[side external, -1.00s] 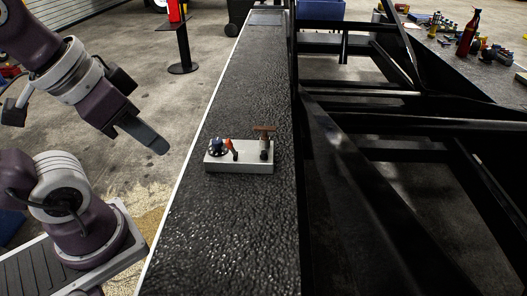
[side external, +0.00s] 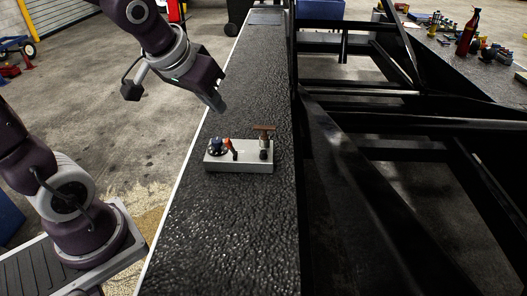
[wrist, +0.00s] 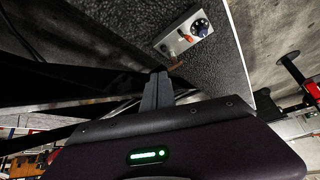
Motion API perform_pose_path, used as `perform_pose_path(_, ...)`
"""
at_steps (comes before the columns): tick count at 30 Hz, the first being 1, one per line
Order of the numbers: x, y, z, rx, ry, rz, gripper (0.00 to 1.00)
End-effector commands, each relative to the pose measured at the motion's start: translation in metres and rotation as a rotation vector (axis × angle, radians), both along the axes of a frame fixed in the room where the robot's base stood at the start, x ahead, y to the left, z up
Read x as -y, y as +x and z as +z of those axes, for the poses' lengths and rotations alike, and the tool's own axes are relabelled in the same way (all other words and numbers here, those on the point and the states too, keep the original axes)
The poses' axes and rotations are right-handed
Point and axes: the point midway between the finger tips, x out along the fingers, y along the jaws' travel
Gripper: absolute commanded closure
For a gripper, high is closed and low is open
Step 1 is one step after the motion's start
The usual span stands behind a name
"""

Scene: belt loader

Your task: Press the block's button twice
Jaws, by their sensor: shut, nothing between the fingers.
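The block (side external: 240,166) is a light grey slab lying on the black textured belt surface. On its top are a dark blue round knob (side external: 216,147) at the left, an orange-red lever (side external: 231,146) in the middle and a brown T-shaped handle (side external: 264,139) at the right. I cannot make out which part is the button. The block also shows in the wrist view (wrist: 178,35). My gripper (side external: 219,107) is shut and empty, above and behind the block, apart from it. Its fingers show in the wrist view (wrist: 158,77), pointing toward the belt beside the block.
The long belt bed (side external: 215,230) has clear surface in front of and behind the block. A black steel frame (side external: 345,160) runs along its right side. A table with bottles and small items (side external: 470,55) stands at the far right. A red stand (side external: 176,10) is behind.

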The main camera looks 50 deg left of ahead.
Motion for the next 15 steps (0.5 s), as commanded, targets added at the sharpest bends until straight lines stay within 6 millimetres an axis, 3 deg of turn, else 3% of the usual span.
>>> perform_pose_path(3, -0.021, 0.051, -0.025, 0.031, -0.045, 0.065, 1.0)
perform_pose_path(9, -0.05, 0.125, -0.081, 0.122, -0.21, 0.163, 1.0)
perform_pose_path(15, -0.068, 0.17, -0.128, 0.216, -0.414, 0.254, 1.0)
